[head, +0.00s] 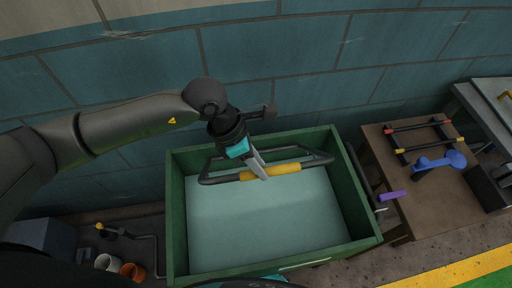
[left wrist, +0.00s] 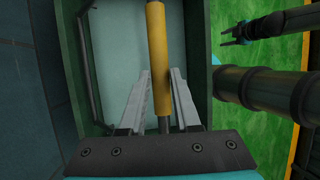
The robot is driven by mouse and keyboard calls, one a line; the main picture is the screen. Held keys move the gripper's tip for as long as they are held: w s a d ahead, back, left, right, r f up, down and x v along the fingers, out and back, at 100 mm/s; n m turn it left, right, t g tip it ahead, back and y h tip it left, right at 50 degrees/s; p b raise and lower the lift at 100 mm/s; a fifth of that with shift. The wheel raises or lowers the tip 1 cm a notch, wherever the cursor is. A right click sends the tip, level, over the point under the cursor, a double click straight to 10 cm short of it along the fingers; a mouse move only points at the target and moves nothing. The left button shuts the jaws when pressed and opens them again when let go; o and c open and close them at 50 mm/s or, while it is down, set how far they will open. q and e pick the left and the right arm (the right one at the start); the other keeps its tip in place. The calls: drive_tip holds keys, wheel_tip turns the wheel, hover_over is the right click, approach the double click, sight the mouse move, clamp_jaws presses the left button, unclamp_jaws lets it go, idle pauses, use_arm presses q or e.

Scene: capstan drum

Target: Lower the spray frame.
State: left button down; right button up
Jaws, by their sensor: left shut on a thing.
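The spray frame (head: 225,179) is a dark tube loop with a yellow grip sleeve (head: 283,168). It spans the green-walled tub (head: 175,225) near its back side. In the left wrist view the yellow sleeve (left wrist: 157,50) runs between the two grey fingers (left wrist: 160,100). What looks like my right gripper (left wrist: 228,36) shows small and dark at the upper right there; its jaw opening is unclear.
A brown table (head: 432,195) stands right of the tub, with a red-and-yellow-ended black rack (head: 420,138), a blue tool (head: 440,162) and a purple handle (head: 392,196). White and orange cups (head: 132,271) sit at lower left. A blue tiled wall (head: 270,50) closes the back.

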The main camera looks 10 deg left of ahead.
use_arm(q)
drive_tip(key=shift+s+d+f, duration=0.15)
drive_tip(key=shift+s+f, duration=0.05)
drive_tip(key=shift+s, duration=0.2)
drive_tip(key=c, duration=0.6)
unclamp_jaws()
drive_tip(key=shift+w, duration=0.1)
drive_tip(key=v, duration=1.5)
drive_tip(key=shift+r, duration=0.15)
